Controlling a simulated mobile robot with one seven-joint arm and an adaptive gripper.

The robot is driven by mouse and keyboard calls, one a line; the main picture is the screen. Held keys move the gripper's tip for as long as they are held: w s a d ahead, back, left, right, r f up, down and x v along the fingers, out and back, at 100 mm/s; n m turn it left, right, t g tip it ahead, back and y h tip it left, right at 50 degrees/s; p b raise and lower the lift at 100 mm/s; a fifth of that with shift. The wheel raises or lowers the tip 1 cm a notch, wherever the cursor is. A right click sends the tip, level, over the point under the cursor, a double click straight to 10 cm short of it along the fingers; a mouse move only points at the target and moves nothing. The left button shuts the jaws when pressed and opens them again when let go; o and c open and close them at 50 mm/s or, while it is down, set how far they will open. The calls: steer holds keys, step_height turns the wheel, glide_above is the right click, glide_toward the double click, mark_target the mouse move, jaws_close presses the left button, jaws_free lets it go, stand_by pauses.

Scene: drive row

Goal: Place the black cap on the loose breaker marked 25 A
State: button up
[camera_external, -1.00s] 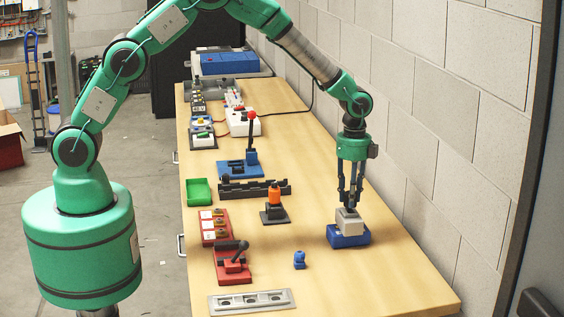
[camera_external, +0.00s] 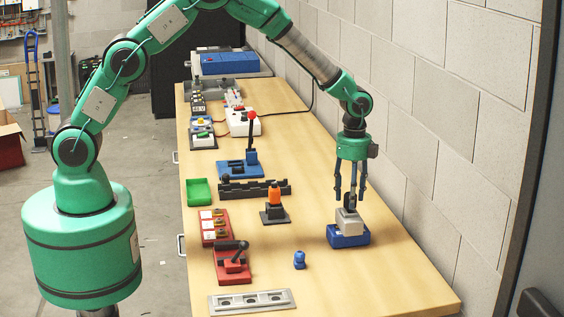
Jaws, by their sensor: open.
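My gripper (camera_external: 350,199) points straight down at the right side of the bench, with its fingers spread apart. A small dark piece (camera_external: 348,200), possibly the black cap, shows between the fingers, just above or on top of a light grey block (camera_external: 348,222). The fingers stand on either side of the dark piece, with a gap to it. I cannot tell whether the dark piece is fully seated. The grey block, possibly the loose breaker, sits upright in a blue base (camera_external: 348,238). No 25 A marking is readable.
A small blue knob-like piece (camera_external: 299,260) lies in front left of the blue base. An orange-topped device (camera_external: 274,197), a red lever unit (camera_external: 233,268) and a grey three-slot plate (camera_external: 251,301) stand left. The block wall runs along the right. Bench around the blue base is clear.

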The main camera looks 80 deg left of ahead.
step_height(320, 180, up, 12)
steer(key=shift+p, duration=0.3)
stand_by(0.8)
steer(key=s+r+n+t, duration=0.3)
steer(key=s+r+n, duration=0.4)
steer(key=s+r, duration=1.45)
steer(key=s+a+r+n+t, duration=0.1)
steer(key=s+n, duration=0.6)
steer(key=s, duration=1.8)
steer(key=shift+s+r+t, duration=0.4)
steer(key=shift+r+t, duration=0.25)
steer(key=shift+t, duration=0.25)
